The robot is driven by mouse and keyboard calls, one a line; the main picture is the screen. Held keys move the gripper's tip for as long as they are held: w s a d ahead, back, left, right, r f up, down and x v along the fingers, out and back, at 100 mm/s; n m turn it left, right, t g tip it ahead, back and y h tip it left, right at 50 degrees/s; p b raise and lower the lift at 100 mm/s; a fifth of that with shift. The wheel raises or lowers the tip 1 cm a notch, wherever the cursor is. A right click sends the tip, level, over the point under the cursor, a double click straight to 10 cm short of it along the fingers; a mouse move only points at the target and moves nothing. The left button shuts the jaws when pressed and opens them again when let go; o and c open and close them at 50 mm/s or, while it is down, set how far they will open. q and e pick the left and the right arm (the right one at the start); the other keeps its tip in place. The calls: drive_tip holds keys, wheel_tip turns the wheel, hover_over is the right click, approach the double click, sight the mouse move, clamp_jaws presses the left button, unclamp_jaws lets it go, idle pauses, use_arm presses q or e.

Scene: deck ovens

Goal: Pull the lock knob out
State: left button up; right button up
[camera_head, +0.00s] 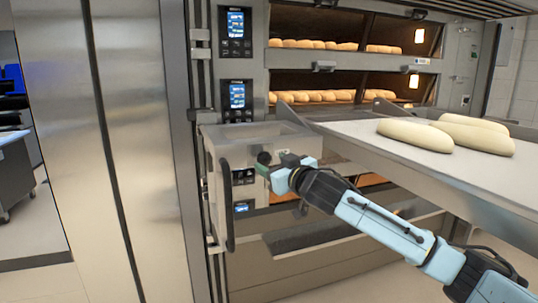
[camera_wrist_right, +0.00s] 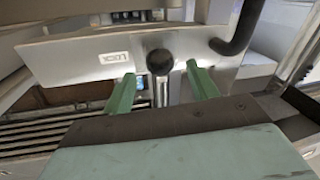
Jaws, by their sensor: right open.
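The lock knob is a round black knob (camera_wrist_right: 160,62) on a metal shaft, in the middle of the right wrist view, beside a plate with a white label that seems to read LOCK. It also shows as a small dark knob (camera_head: 264,157) at the grey metal box in the head view. My right gripper (camera_wrist_right: 160,76) is open, with its green fingers spread on either side of the knob in the picture. No contact between fingers and knob shows. In the head view the right gripper (camera_head: 264,170) is right at the knob and partly hides the box front. My left gripper is not in view.
A black curved handle (camera_head: 228,205) is on the box's left side. A loader surface (camera_head: 375,150) with several pale loaves lies to the right, close above my right arm. Deck ovens (camera_head: 350,62) with baked loaves stand behind. A steel cabinet (camera_head: 90,170) fills the left.

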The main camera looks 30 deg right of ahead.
sight(263, 157)
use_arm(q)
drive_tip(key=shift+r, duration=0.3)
use_arm(e)
drive_tip(key=shift+w, duration=1.35)
